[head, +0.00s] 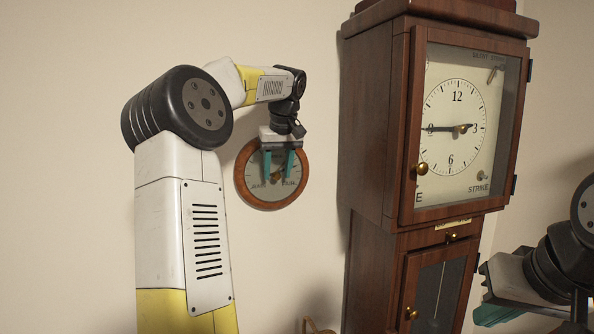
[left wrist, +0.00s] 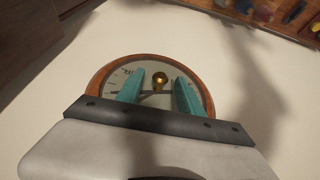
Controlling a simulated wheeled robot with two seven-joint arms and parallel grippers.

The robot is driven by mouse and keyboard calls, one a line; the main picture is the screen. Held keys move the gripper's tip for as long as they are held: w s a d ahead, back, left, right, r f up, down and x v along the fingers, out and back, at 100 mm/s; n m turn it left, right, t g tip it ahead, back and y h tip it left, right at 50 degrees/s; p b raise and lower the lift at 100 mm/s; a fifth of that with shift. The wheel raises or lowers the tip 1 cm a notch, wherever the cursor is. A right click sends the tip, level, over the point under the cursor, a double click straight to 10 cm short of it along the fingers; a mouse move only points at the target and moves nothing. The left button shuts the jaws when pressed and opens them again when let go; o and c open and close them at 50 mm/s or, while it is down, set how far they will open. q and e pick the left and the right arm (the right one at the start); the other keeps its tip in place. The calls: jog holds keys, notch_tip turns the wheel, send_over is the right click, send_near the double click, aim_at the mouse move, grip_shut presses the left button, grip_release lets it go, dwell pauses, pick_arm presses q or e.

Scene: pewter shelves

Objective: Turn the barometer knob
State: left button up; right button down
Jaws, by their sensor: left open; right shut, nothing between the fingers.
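The barometer (head: 272,203) is a round dial with a wooden rim, hung on the wall left of the clock. It also shows in the left wrist view (left wrist: 208,97). Its brass knob (left wrist: 160,79) stands out at the dial's middle. My left gripper (head: 278,178) is in front of the dial, fingers spread and pointing down over its face. In the left wrist view the knob shows between the teal fingertips, with gaps to both sides; I cannot tell the depth between them. My right gripper (head: 520,308) is at the lower right, partly cut off by the frame, shut and empty.
A tall wooden clock (head: 440,130) with a glazed door and brass knobs stands just right of the barometer. The wall around the barometer is bare to the left. Shelves with small items (left wrist: 270,15) show at the top right of the left wrist view.

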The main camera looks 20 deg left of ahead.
pick_arm(q)
grip_shut()
jog(key=shift+d, duration=0.1)
jog(key=shift+w+d+m+g+y, duration=0.2)
jog(key=shift+d+m+g+y, duration=0.1)
jog(key=shift+g+y, duration=0.5)
jog(key=shift+w+d+f+m+g+y, duration=0.15)
jog(key=shift+g+y, duration=0.2)
jog(key=shift+y, duration=0.4)
jog(key=shift+s+a+m+g+y, duration=0.15)
jog(key=shift+g+y, duration=0.2)
jog(key=shift+y, duration=0.4)
jog(key=shift+w+d, duration=0.1)
grip_release()
